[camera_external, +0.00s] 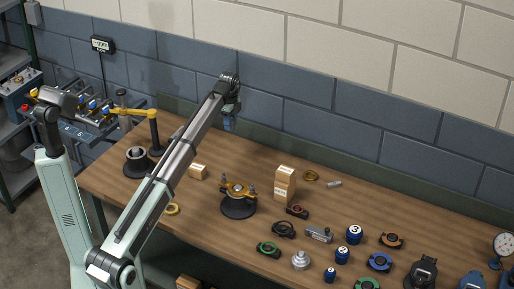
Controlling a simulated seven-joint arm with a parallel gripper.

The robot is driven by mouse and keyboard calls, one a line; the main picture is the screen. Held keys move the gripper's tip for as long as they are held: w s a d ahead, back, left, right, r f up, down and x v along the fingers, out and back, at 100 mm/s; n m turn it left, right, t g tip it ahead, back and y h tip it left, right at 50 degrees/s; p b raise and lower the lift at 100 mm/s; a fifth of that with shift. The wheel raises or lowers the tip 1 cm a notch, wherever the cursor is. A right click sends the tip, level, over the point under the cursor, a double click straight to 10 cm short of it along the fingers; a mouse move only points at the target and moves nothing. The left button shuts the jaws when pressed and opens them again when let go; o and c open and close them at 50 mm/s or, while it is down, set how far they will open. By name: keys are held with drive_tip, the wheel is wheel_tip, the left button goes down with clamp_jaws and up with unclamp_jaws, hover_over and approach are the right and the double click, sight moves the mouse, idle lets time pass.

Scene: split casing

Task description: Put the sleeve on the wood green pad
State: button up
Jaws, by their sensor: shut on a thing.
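My gripper (228,124) hangs at the end of my arm above the back of the wooden bench, near the wall. It is small and partly hidden by my own wrist. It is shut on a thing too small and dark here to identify. I cannot pick out the sleeve with certainty; a small grey cylinder (334,184) lies on its side at the bench's back. I cannot tell which thing is the wood green pad. A black part with a green ring (268,249) lies at the front, and another green-ringed part (367,284) is cut by the lower edge.
A round dark fixture with a brass top (238,195) stands mid-bench. Stacked wooden blocks (285,184) stand to its right. A yellow-armed post (154,130) is at the back left. Blue weights (354,234) and several small parts crowd the front right.

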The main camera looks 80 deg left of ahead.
drive_tip(key=s+a+r+n, duration=0.15)
drive_tip(key=s+a, duration=0.25)
drive_tip(key=s, duration=0.8)
drive_tip(key=s+a+r+n, duration=0.1)
drive_tip(key=s+a+n, duration=0.2)
drive_tip(key=s, duration=0.9)
drive_tip(key=d+f+n, duration=0.1)
drive_tip(key=f, duration=0.2)
drive_tip(key=d+f+n, duration=0.1)
drive_tip(key=f+n, duration=0.1)
drive_tip(key=f, duration=0.2)
drive_tip(key=s+d+f+n, duration=0.1)
drive_tip(key=f+n, duration=0.1)
drive_tip(key=f, duration=0.1)
drive_tip(key=shift+d+f, duration=0.25)
drive_tip(key=shift+f, duration=0.15)
drive_tip(key=o, duration=1.2)
drive_tip(key=shift+c, duration=0.2)
wheel_tip(320, 180, up, 12)
drive_tip(key=shift+r, duration=0.2)
